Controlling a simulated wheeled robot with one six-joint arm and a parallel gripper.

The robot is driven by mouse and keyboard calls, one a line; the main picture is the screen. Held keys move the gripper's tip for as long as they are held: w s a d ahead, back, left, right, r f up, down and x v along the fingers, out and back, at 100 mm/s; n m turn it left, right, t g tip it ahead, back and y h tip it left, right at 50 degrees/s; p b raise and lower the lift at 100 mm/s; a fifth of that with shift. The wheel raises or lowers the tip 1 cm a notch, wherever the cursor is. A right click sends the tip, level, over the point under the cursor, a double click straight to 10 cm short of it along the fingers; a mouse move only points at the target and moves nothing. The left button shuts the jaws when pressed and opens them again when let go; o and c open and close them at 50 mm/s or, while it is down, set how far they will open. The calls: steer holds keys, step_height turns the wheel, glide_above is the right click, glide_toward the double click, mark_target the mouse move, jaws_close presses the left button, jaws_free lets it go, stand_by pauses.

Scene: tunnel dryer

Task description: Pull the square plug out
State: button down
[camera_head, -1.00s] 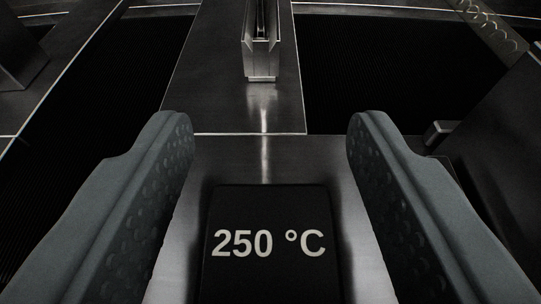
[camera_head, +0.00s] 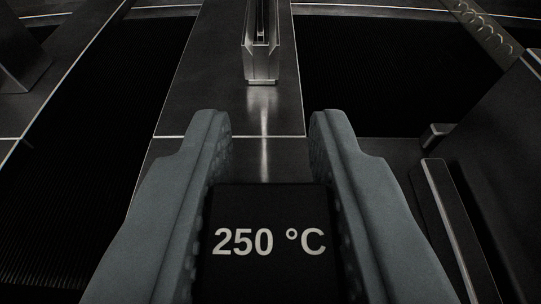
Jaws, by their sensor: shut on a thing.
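The square plug (camera_head: 268,205) is a black block with a flat, square-looking face marked "250 °C". It shows at the bottom middle of the view. My gripper (camera_head: 268,122) has one grey dimpled finger along each side of the plug, and both fingers press against it. The fingertips reach past the plug's far edge. The plug's lower end and whatever it sits in are hidden from this angle.
A slotted metal post (camera_head: 262,62) stands straight ahead on a shiny metal strip (camera_head: 215,100). Dark ribbed surfaces (camera_head: 395,75) lie on both sides. A dark panel (camera_head: 490,165) with a metal bar (camera_head: 447,205) stands close on the right. A perforated rail (camera_head: 487,32) crosses the upper right.

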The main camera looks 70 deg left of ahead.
steer(key=shift+r, duration=0.6)
stand_by(0.8)
steer(key=shift+r, duration=0.8)
steer(key=shift+r, duration=2.2)
